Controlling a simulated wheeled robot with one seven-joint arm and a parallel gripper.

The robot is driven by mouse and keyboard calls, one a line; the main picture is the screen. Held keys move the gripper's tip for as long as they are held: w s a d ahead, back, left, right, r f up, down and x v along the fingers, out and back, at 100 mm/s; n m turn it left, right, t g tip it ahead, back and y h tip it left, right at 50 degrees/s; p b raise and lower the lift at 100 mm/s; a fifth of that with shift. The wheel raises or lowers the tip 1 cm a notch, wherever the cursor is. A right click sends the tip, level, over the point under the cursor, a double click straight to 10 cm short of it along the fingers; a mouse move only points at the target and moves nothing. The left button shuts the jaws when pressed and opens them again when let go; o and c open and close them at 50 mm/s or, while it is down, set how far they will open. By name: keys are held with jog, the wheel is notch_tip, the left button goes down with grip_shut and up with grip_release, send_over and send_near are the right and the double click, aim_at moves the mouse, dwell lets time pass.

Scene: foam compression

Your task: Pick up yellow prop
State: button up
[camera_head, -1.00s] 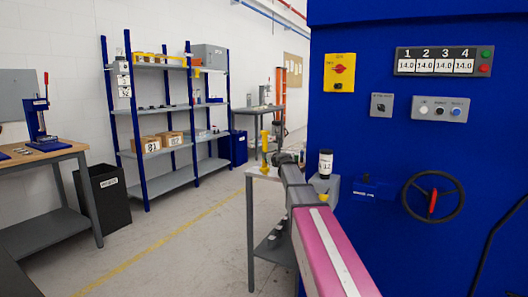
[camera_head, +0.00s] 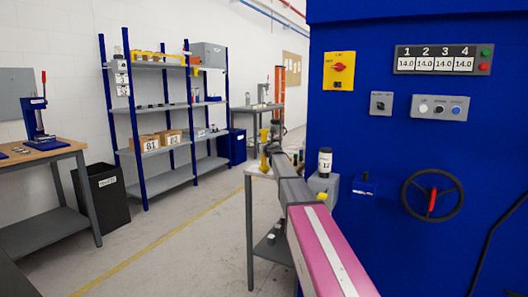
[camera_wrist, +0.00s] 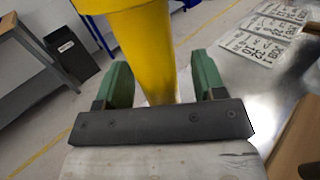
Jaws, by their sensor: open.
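The yellow prop (camera_head: 264,137) stands upright at the left end of the small grey table in the head view. In the wrist view the yellow prop (camera_wrist: 148,45) is a large, smooth column, wider at the top, rising between my fingers. My gripper (camera_wrist: 162,75) is open, with one green finger on each side of the prop. A gap shows on the right side; on the left the finger is close, and I cannot tell whether it touches. In the head view my gripper (camera_head: 275,150) is small and partly hidden by my arm.
The small table (camera_head: 250,225) has a lower shelf. A labelled black bottle (camera_head: 325,162) stands right of my arm. The blue machine (camera_head: 350,230) closes off the right side. Labelled sheets (camera_wrist: 265,35) lie on the tabletop in the wrist view.

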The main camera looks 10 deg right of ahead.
jog(key=shift+w+a, duration=0.1)
jog(key=shift+w, duration=0.6)
grip_shut()
jog(key=shift+r, duration=0.15)
